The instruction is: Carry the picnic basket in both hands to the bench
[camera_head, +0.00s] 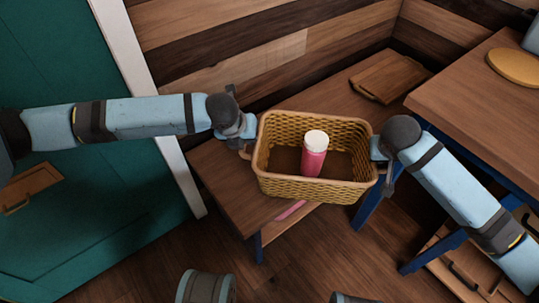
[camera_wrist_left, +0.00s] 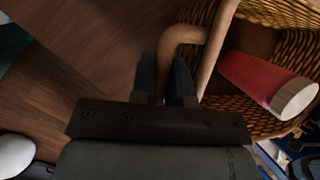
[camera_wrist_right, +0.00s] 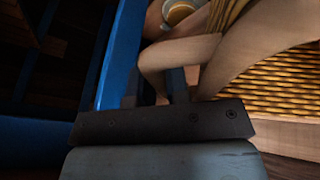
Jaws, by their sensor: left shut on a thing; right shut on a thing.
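The yellow wicker picnic basket (camera_head: 318,189) is at the middle of the head view, over the wooden bench (camera_head: 222,178). It looks level; I cannot tell whether its bottom touches the bench top. A pink bottle with a white cap (camera_head: 314,155) stands inside it. My left gripper (camera_head: 247,135) is shut on the handle at the basket's left end; this handle also shows in the left wrist view (camera_wrist_left: 184,36). My right gripper (camera_head: 381,160) is shut on the handle at the right end, seen in the right wrist view (camera_wrist_right: 180,52).
A wooden board (camera_head: 390,78) lies on the bench's far end. A wooden table (camera_head: 480,92) with blue legs stands close on the right, near my right arm. A teal door (camera_head: 55,75) with a white frame is at the left. A pink item (camera_head: 291,209) shows below the basket.

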